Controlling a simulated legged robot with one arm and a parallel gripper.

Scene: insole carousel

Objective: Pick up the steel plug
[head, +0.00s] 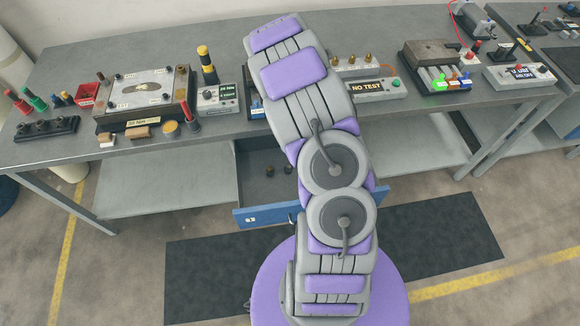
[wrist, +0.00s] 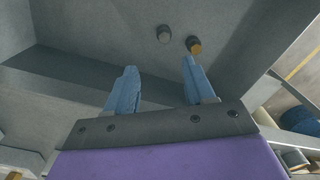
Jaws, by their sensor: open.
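The steel plug (wrist: 163,34) is a small grey cylinder on the grey floor of an open drawer, seen in the wrist view at top centre. A brass-coloured plug (wrist: 194,45) stands close to its right. My gripper (wrist: 159,68) is open, with two blue fingers apart and nothing between them. The steel plug is ahead of the gap between the fingertips; the brass plug is just beyond the right fingertip. In the head view two small dark plugs show in the drawer, too small to tell apart. My gripper is hidden there behind my arm.
The pulled-out drawer has a blue front (head: 262,215) and grey walls (wrist: 85,80). Above it, the workbench (head: 225,130) holds a framed plate fixture (head: 145,95), a NO TEST box (head: 375,88) and several tools. A dark mat (head: 205,270) lies on the floor.

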